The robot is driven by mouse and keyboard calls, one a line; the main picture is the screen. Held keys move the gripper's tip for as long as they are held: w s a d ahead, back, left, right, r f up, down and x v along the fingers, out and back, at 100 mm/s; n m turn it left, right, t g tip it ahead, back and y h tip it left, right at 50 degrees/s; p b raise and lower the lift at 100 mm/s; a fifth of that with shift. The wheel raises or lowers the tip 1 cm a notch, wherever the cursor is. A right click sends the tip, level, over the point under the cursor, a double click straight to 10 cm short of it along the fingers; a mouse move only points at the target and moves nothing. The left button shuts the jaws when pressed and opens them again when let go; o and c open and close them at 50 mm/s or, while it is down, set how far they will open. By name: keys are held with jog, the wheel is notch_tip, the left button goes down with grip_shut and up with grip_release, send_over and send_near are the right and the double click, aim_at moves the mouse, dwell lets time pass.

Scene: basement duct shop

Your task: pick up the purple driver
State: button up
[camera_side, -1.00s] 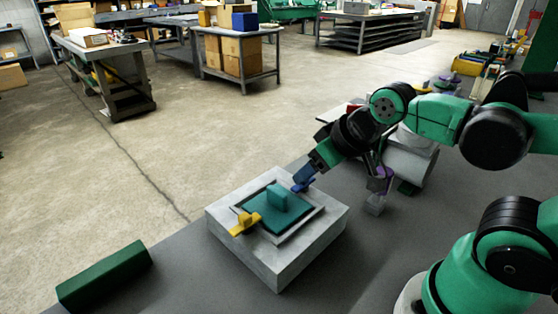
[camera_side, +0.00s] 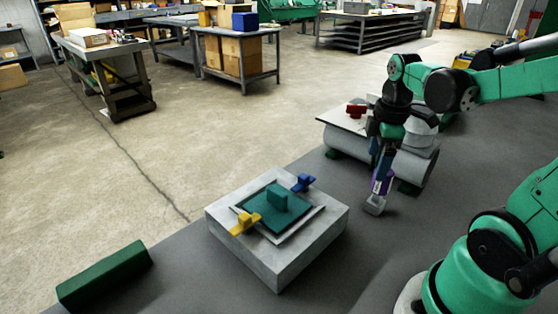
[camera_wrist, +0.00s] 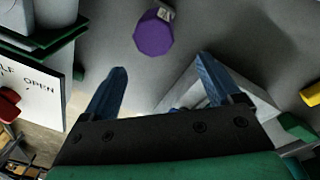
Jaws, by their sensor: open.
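The purple driver (camera_side: 382,184) has a purple handle with a pale label and stands near a small grey block (camera_side: 374,207) at its lower end, right of the grey fixture. The wrist view shows its faceted purple end (camera_wrist: 154,34) ahead of the fingertips, between their lines. My gripper (camera_side: 378,164) is over the driver in the side view and partly hides its upper part. In the wrist view, the blue fingers of my gripper (camera_wrist: 162,66) are wide apart with nothing between the tips. Whether they touch the driver cannot be told.
A grey block fixture (camera_side: 283,270) holds a teal plate with a knob (camera_side: 277,200), with yellow (camera_side: 243,224) and blue (camera_side: 303,183) levers. Behind my gripper lie a grey cylinder (camera_side: 345,146) and a white panel with a red handle (camera_side: 355,111). A green bar (camera_side: 105,275) lies front left.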

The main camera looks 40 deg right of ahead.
aim_at(379, 191)
jog(key=shift+s+d+f+n+g+y, duration=0.2)
jog(key=shift+s+d+n+g+y, duration=0.15)
jog(key=shift+s+d+n, duration=0.35)
jog(key=shift+d+f, duration=0.2)
jog(key=shift+f, duration=2.55)
grip_shut()
